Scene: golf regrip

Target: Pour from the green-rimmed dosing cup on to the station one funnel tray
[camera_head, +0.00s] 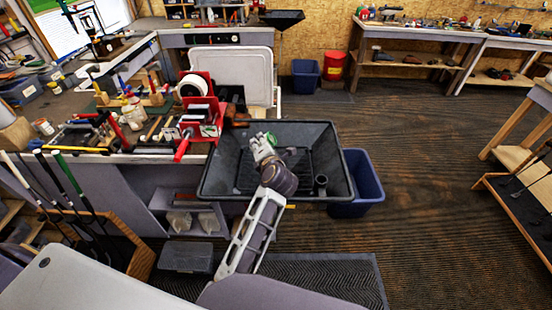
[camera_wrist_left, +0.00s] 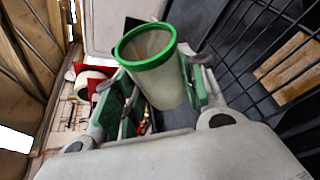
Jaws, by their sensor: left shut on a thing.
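The green-rimmed dosing cup (camera_wrist_left: 165,82) is a pale, translucent cup held between the green-padded fingers of my left gripper (camera_wrist_left: 152,105) in the left wrist view. Its open mouth faces the camera, and I cannot make out any contents. In the head view the cup's green rim (camera_head: 272,138) shows at the tip of my left gripper (camera_head: 264,146), which is over the black funnel tray (camera_head: 338,165). The tray is wide with sloping walls and a dark grate inside; my arm hides part of it. My right gripper is not in view.
A red rack (camera_head: 203,112) with a white roll stands on the bench left of the tray. A small dark cylinder (camera_head: 320,184) is in the tray's right part. A blue bin (camera_head: 366,180) stands beside the tray. The floor to the right is clear.

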